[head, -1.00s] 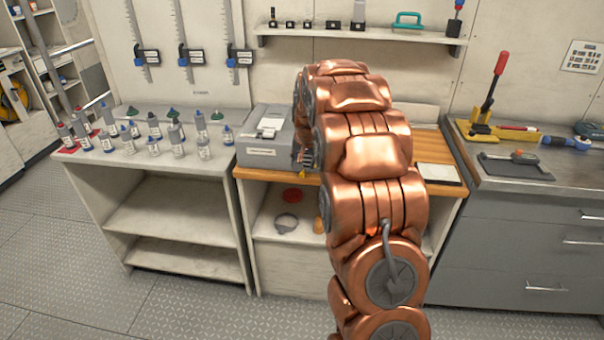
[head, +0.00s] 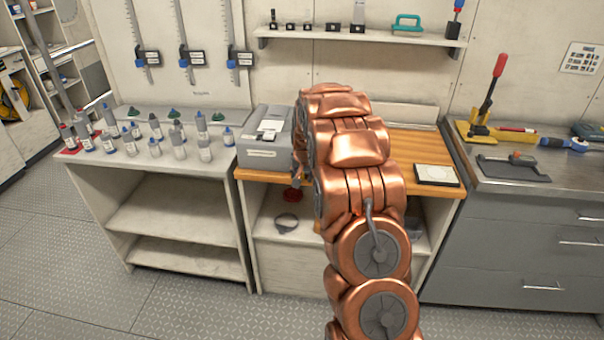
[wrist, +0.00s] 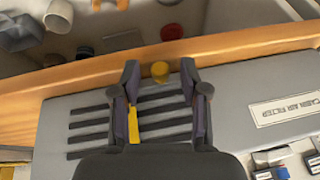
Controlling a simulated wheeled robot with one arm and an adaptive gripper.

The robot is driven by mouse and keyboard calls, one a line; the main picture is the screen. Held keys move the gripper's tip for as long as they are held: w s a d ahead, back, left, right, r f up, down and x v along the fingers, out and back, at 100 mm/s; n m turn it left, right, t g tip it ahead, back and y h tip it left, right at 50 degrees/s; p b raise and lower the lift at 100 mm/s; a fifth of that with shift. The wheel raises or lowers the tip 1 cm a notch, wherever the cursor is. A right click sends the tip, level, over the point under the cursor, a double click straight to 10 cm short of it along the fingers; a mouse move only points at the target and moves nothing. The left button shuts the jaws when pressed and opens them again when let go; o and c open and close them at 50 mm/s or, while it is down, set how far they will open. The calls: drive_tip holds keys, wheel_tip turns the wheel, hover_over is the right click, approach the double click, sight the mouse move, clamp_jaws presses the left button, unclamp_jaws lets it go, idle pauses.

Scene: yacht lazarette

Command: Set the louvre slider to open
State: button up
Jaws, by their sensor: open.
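The grey filter box (head: 262,152) stands on the wooden top of the middle bench. In the wrist view its grey face (wrist: 225,95) has several dark louvre slots (wrist: 88,125) and a white label (wrist: 288,108). A yellow strip (wrist: 133,125) lies beside the left finger, over the slots. In the head view my arm mostly hides the gripper.
The bench's wooden edge (wrist: 85,72) runs close beyond the box. Several loose items, including a red lid (head: 293,194) and a ring clamp (head: 287,222), lie on the shelf below. Several bottles (head: 155,127) stand on the left bench. A white pad (head: 437,174) lies to the right.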

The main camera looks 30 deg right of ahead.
clamp_jaws()
idle(0.3)
idle(0.3)
